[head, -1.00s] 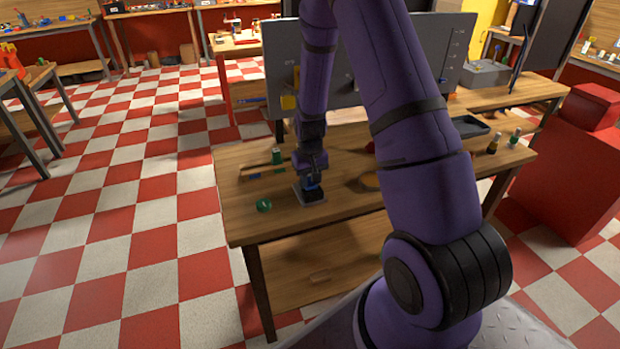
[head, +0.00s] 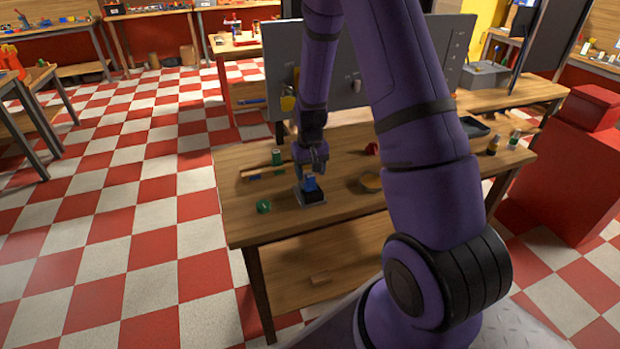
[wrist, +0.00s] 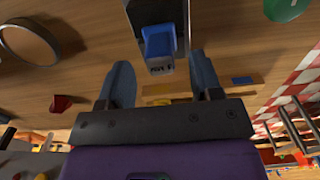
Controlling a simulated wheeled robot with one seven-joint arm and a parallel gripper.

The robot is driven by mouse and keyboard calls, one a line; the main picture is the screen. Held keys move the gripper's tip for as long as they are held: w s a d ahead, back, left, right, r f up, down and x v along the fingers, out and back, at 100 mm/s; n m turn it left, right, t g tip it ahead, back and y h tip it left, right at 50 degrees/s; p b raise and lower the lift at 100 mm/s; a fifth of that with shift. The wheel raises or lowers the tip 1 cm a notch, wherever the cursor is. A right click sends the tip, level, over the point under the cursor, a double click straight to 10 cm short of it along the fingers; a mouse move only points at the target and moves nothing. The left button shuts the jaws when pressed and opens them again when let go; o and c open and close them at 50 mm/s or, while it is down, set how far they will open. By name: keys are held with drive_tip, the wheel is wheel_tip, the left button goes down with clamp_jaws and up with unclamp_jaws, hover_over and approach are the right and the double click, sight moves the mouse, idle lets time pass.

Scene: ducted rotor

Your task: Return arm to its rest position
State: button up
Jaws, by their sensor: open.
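My purple arm reaches down over the wooden table (head: 245,222). My gripper (head: 314,168) hangs a little above a blue block (head: 310,183), which sits on a small black and grey base (head: 312,197) near the table's front left. In the wrist view my gripper (wrist: 160,85) is open, its two fingers apart with nothing between them. The blue block (wrist: 158,48) lies beyond the fingertips, apart from them, with dark lettering on its near face.
A green round piece (head: 264,206) and a green cylinder (head: 276,157) stand left of the base. A ring-like piece (head: 371,182) and a red piece (head: 372,148) lie to the right. Small bottles (head: 494,145) and a dark tray (head: 474,127) are farther right. A grey panel (head: 400,60) stands behind.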

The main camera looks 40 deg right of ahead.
wheel_tip(320, 180, up, 7)
drive_tip(key=shift+r, duration=0.1)
idle(0.3)
drive_tip(key=shift+a+r, duration=0.1)
drive_tip(key=shift+r, duration=0.25)
drive_tip(key=s+a+r+n+t, duration=0.1)
drive_tip(key=s+a+r, duration=0.3)
drive_tip(key=r, duration=0.5)
drive_tip(key=s+a+r+t, duration=0.1)
drive_tip(key=s+a+r, duration=0.25)
drive_tip(key=r, duration=0.55)
drive_tip(key=s+a+r+t, duration=0.1)
drive_tip(key=s+r, duration=0.2)
drive_tip(key=s, duration=0.3)
drive_tip(key=s+a+r+n+t, duration=0.1)
drive_tip(key=s+a+r, duration=0.1)
drive_tip(key=s, duration=0.4)
drive_tip(key=s+a+r+n+t, duration=0.1)
drive_tip(key=s+a+r, duration=0.1)
drive_tip(key=s+r, duration=0.2)
drive_tip(key=s, duration=0.3)
drive_tip(key=shift+a+r, duration=0.2)
drive_tip(key=shift+r, duration=0.15)
